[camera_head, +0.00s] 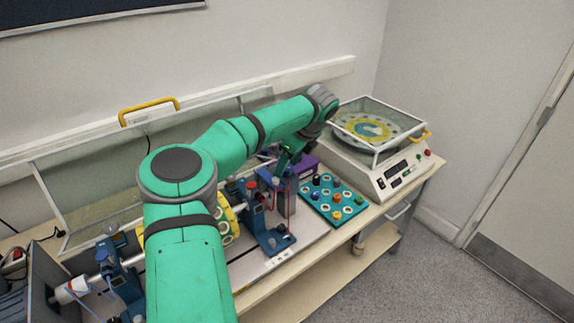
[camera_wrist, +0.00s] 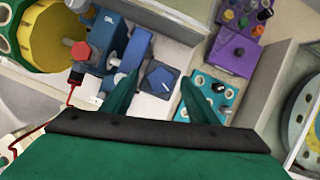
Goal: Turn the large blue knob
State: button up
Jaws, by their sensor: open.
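In the wrist view a blue knob (camera_wrist: 159,77) with a dark, angular top sits on a blue housing between my two fingers. My gripper (camera_wrist: 161,84) is open, with one green finger to the left of the knob and one to the right. Gaps show on both sides, and I cannot tell how far the fingertips are above it. In the head view my gripper (camera_head: 286,160) is low over the bench, between the blue stand (camera_head: 270,215) and the purple box (camera_head: 308,165). The knob is not clearly visible there.
A teal board (camera_head: 334,200) with several coloured knobs lies just right of my gripper. Behind it stands a white turntable unit (camera_head: 385,180) with a clear cover. In the wrist view a purple panel (camera_wrist: 236,48) and a yellow drum (camera_wrist: 58,35) flank the knob.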

jog(key=v, duration=1)
jog(key=shift+r, duration=0.2)
jog(key=shift+s+d+f, duration=0.1)
jog(key=shift+d, duration=0.05)
